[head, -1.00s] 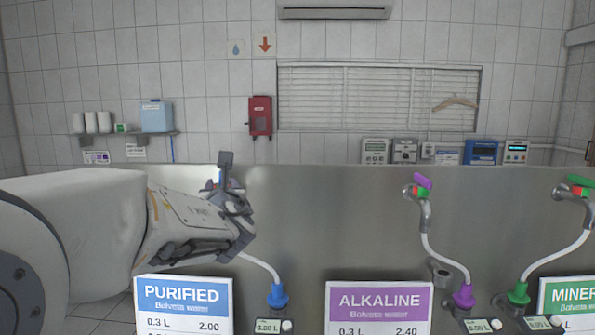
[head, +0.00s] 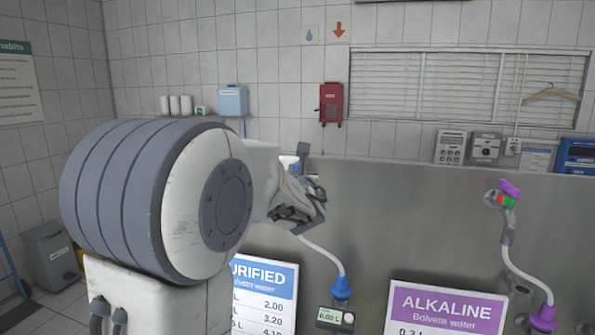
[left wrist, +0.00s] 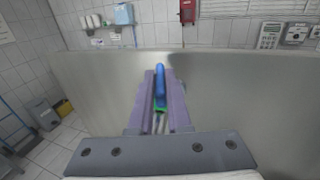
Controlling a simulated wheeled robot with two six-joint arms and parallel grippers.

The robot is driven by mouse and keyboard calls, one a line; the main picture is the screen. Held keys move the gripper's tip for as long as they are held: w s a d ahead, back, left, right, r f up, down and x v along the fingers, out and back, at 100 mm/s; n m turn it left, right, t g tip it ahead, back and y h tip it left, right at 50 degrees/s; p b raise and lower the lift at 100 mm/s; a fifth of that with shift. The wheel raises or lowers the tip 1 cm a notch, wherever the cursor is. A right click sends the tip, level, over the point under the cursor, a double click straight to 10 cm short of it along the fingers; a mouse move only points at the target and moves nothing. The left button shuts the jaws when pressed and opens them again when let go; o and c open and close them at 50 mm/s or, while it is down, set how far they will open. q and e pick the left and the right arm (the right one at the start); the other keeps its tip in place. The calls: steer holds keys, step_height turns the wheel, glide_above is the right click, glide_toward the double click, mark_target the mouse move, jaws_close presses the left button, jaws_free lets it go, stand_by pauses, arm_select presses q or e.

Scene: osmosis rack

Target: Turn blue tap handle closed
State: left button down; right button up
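The blue tap handle (left wrist: 160,88) shows in the left wrist view, with its long side running away from me and a green part just below it. My left gripper (left wrist: 160,95) has its two purple fingers on either side of the handle, with little or no gap. I cannot tell whether they press on it. In the head view my left gripper (head: 300,180) is at the tap above the PURIFIED sign and hides most of it. A white hose (head: 324,254) runs down from there to a blue connector (head: 341,287). My right gripper is not in view.
The steel panel (head: 400,215) stands close in front of my left gripper. To the right is another tap with a purple handle (head: 510,188). The PURIFIED sign (head: 268,290) and ALKALINE sign (head: 445,308) stand low in front. Free floor lies at left, beside a grey bin (head: 55,255).

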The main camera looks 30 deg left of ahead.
arm_select(q)
steer(key=shift+w+d+n+y, duration=0.1)
steer(key=shift+d+n+y, duration=0.05)
steer(key=shift+n+y, duration=0.2)
steer(key=shift+w+d+n+g+y, duration=0.1)
steer(key=shift+d+n+g+y, duration=0.05)
steer(key=shift+n+g+y, duration=0.65)
steer(key=shift+w+d+n+g+y+p, duration=0.1)
steer(key=shift+w+n+g+y+p, duration=0.5)
steer(key=shift+n+g, duration=1.75)
steer(key=shift+w+d+n+g+y+p, duration=0.1)
steer(key=shift+n+g+y+p, duration=0.9)
steer(key=shift+g, duration=2.25)
steer(key=shift+w+d+n+g+y+p, duration=0.1)
steer(key=shift+w+n+g+y+p, duration=0.25)
steer(key=shift+n+g+y, duration=1.5)
steer(key=shift+n+g+h, duration=0.8)
steer(key=shift+n+g, duration=0.05)
steer(key=shift+g, duration=0.7)
steer(key=shift+a+r, duration=0.1)
steer(key=c, duration=0.9)
jaws_free()
steer(key=shift+o, duration=0.2)
